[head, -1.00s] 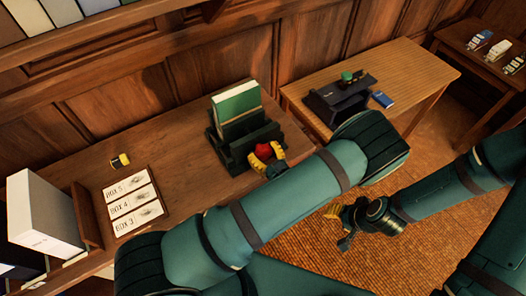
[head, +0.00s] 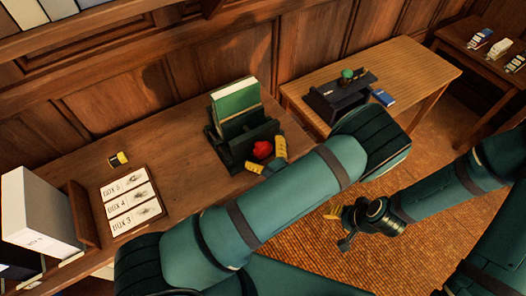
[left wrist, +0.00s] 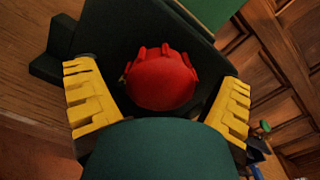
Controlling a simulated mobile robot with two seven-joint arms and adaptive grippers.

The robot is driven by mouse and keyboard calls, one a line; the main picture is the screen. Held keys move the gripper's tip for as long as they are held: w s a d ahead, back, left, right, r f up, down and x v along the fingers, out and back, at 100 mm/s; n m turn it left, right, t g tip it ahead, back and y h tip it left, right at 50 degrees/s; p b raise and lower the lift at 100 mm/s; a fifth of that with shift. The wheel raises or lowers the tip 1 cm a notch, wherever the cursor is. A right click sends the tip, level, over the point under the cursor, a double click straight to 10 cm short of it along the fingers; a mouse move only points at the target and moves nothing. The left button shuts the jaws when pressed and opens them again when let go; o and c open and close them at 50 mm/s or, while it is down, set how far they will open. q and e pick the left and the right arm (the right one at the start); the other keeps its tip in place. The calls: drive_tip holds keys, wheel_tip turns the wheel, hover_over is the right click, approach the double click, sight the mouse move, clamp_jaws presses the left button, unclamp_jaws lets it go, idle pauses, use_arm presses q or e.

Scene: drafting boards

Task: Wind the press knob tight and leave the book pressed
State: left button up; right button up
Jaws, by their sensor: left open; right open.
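A dark green press (head: 244,139) stands on the wooden desk with a green book (head: 235,104) with pale page edges upright in it. The red press knob (head: 262,149) is on the press's near side; it fills the middle of the left wrist view (left wrist: 161,79). My left gripper (head: 267,157) is open, with its yellow fingers on either side of the knob and gaps showing between them and it. The fingers also show in the left wrist view (left wrist: 158,97). My right gripper (head: 341,226) hangs open and empty above the woven floor, away from the press.
A tray of cards labelled BOX (head: 112,205) and a white box (head: 40,214) stand at the desk's left. A small yellow and black item (head: 118,159) lies behind the tray. A second table (head: 420,72) at the right holds a black stand (head: 338,98) and a blue box (head: 384,97).

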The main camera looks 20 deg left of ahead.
use_arm(q)
drive_tip(key=n+b, duration=0.1)
drive_tip(key=n, duration=0.4)
drive_tip(key=shift+f+b, duration=0.1)
drive_tip(key=shift+b, duration=0.25)
drive_tip(key=n+b, duration=0.1)
drive_tip(key=n, duration=0.2)
drive_tip(key=shift+n, duration=1)
drive_tip(key=c, duration=1.2)
drive_tip(key=shift+c, duration=0.2)
drive_tip(key=m+p, duration=0.2)
drive_tip(key=m, duration=0.1)
drive_tip(key=shift+r, duration=0.3)
drive_tip(key=m+p, duration=0.1)
drive_tip(key=m, duration=0.1)
drive_tip(key=shift+f+m, duration=0.1)
drive_tip(key=shift+m, duration=0.3)
drive_tip(key=shift+f+m+p, duration=0.15)
drive_tip(key=shift+m+p, duration=0.3)
drive_tip(key=shift+m, duration=0.45)
